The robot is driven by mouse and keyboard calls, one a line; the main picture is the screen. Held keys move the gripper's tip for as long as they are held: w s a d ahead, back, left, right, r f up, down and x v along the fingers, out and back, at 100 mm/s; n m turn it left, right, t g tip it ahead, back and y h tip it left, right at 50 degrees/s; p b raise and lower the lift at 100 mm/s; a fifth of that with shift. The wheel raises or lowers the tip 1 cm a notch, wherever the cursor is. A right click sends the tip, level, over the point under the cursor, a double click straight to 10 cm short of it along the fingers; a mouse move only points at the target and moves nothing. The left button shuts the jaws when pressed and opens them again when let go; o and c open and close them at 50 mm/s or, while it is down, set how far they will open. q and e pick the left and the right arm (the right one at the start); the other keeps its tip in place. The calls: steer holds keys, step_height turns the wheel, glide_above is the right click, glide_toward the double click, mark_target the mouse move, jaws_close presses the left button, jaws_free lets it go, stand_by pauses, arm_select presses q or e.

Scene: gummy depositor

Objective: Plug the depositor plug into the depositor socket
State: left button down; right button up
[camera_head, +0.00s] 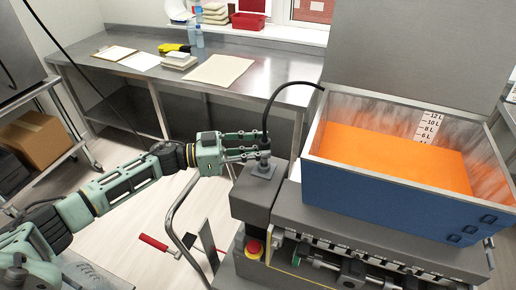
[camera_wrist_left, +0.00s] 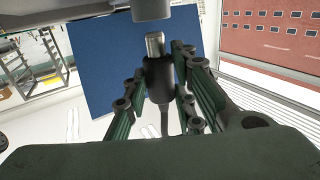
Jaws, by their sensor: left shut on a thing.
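My left gripper (camera_head: 258,146) is shut on the dark depositor plug (camera_head: 264,143), just above the grey housing at the machine's left end. The plug (camera_wrist_left: 159,80) also shows between the fingers in the left wrist view, its metal tip pointing up in the picture. The depositor socket (camera_head: 263,168) is a small grey fitting on top of the housing. In the left wrist view the socket (camera_wrist_left: 151,9) is a round grey end at the top edge, with a small gap between it and the tip. My right gripper is not in view.
A black cable (camera_head: 287,90) arches from the plug to the right. The blue hopper (camera_head: 390,205) holding orange liquid stands right of the housing. A red emergency button (camera_head: 254,247) is on the machine's front. A steel table (camera_head: 130,82) with papers stands behind.

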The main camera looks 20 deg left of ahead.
arm_select(q)
steer(key=shift+f+b, duration=0.65)
steer(key=shift+f, duration=0.85)
steer(key=c, duration=1.4)
jaws_free()
steer(key=shift+s, duration=0.1)
steer(key=shift+a, duration=0.1)
steer(key=v, duration=1.1)
steer(key=shift+s+a, duration=0.1)
steer(key=shift+a, duration=0.25)
